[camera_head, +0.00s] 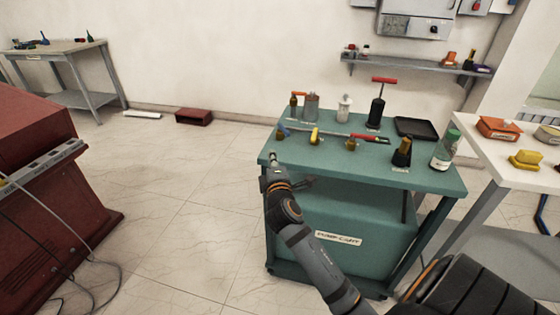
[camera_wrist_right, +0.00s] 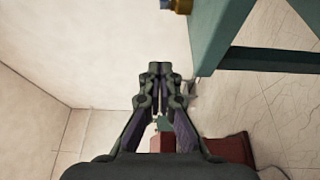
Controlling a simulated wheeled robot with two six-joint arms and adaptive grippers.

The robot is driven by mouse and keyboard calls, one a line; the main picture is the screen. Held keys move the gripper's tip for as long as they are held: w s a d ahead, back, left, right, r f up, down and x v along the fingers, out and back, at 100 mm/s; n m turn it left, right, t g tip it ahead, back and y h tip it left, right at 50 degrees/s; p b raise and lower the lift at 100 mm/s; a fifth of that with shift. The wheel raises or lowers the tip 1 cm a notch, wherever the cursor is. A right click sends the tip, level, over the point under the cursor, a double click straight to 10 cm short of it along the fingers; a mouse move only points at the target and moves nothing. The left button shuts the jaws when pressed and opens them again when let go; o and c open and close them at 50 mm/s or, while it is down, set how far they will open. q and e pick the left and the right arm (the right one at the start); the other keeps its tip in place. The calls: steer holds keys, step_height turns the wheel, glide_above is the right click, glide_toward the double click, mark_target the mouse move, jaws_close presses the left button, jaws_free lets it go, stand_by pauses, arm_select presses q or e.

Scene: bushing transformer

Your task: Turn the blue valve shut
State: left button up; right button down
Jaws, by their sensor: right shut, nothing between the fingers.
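A small brass valve with a blue part (camera_head: 281,133) stands at the left edge of the green cart's top (camera_head: 340,167). In the wrist view, a brass and blue piece (camera_wrist_right: 179,6) is cut off by the top edge and looks like the same valve. My right gripper (camera_head: 273,158) is at the cart's left front corner, a little nearer to me than the valve and apart from it. In the wrist view its fingers (camera_wrist_right: 158,68) are together with nothing between them. The valve's handle is too small to read its angle. My left gripper is not in view.
A yellow-handled valve (camera_head: 314,135), a red-handled tool (camera_head: 370,138), a black pump (camera_head: 376,110) and a dark tray (camera_head: 416,128) crowd the cart top. A white table (camera_head: 515,170) stands close on the right.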

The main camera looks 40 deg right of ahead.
mark_target(284, 130)
steer(key=x, duration=1.1)
steer(key=shift+s+d+f, duration=0.1)
steer(key=shift+d, duration=0.05)
steer(key=d, duration=0.1)
steer(key=s+d+p, duration=0.1)
steer(key=d, duration=0.1)
steer(key=shift+d, duration=0.35)
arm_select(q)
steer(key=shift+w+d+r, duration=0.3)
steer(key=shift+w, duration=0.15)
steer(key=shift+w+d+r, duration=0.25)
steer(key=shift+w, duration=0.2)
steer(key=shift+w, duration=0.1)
